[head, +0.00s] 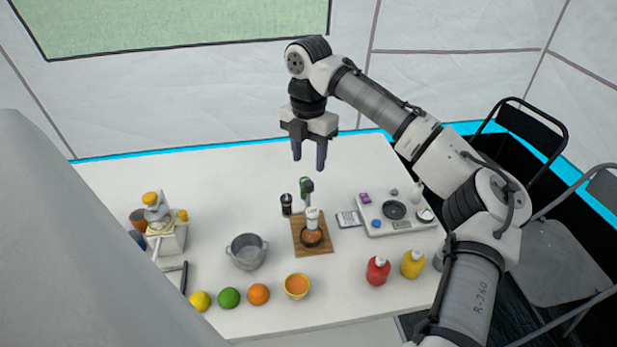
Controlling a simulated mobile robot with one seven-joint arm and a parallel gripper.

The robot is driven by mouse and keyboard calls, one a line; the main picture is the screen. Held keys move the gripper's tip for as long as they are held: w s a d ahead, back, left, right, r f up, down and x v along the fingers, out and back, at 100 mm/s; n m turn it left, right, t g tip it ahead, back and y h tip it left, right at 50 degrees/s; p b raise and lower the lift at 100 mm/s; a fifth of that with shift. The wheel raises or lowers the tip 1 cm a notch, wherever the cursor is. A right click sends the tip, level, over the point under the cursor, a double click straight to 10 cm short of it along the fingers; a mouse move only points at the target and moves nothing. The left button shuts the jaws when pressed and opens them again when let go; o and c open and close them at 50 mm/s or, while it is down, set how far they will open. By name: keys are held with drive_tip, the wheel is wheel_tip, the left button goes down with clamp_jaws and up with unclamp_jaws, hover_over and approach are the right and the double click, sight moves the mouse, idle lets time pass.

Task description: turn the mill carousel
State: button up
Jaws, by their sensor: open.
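A small cluster of mill-like holders stands mid-table, which I take to be the mill carousel (308,187). It shows a black mill (286,204) at the left, a green piece at the back and a white piece (312,217) in front. Its base is partly hidden, and I cannot tell how the pieces join. My gripper (309,161) is open and empty, fingers pointing down. In the picture it is just above the cluster, apart from it; its height over the table is hard to tell.
A wooden board (325,249) with a brown bowl lies in front of the cluster. A pot (247,252) stands left, a scale-like tray (375,226) right. Fruit, an orange bowl (297,286) and red and yellow bottles line the front. The table's back left is clear.

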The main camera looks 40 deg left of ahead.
sight(308, 183)
wheel_tip(308, 183, down, 7)
drive_tip(key=shift+f+p, duration=0.1)
drive_tip(key=shift+p, duration=0.4)
clamp_jaws()
